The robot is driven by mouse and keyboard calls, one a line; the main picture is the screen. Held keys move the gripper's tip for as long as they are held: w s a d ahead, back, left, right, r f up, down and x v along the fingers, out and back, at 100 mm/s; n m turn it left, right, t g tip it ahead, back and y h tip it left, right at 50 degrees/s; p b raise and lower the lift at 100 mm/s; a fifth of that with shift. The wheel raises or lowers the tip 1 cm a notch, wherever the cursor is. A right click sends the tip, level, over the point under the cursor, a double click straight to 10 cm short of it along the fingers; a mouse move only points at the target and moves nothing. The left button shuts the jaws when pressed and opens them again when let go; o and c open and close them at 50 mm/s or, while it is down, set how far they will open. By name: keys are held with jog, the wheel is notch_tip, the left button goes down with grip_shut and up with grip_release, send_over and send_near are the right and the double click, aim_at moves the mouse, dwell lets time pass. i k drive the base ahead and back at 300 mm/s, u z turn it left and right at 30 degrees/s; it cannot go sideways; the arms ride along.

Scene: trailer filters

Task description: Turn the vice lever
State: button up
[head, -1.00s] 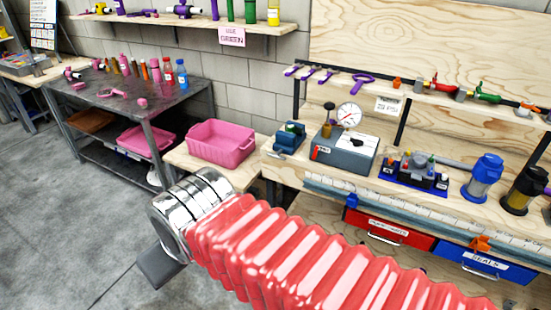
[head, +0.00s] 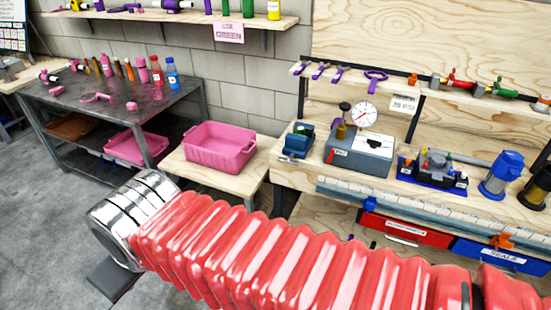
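A small blue vice (head: 298,141) sits at the left end of the wooden workbench, beside the grey gauge box. Its lever (head: 289,159) shows as a small metallic piece low at its front left; its exact angle is too small to tell. My arm, in a red ribbed sleeve with a chrome collar, crosses the lower part of the view, well in front of and below the vice. A dark flat piece at the arm's end, my gripper (head: 112,282), shows below the collar at the lower left. Its fingertips cannot be made out, and it is apart from the vice.
A grey box with a dial gauge (head: 364,115) stands right of the vice. A pink bin (head: 218,147) sits on a lower wooden table to its left. A dark metal table (head: 120,112) holds bottles and tools. Red (head: 405,230) and blue drawers hang under the bench.

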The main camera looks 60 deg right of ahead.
aim_at(289, 160)
jog(key=z, duration=0.25)
jog(key=i, duration=0.95)
jog(key=z, duration=0.45)
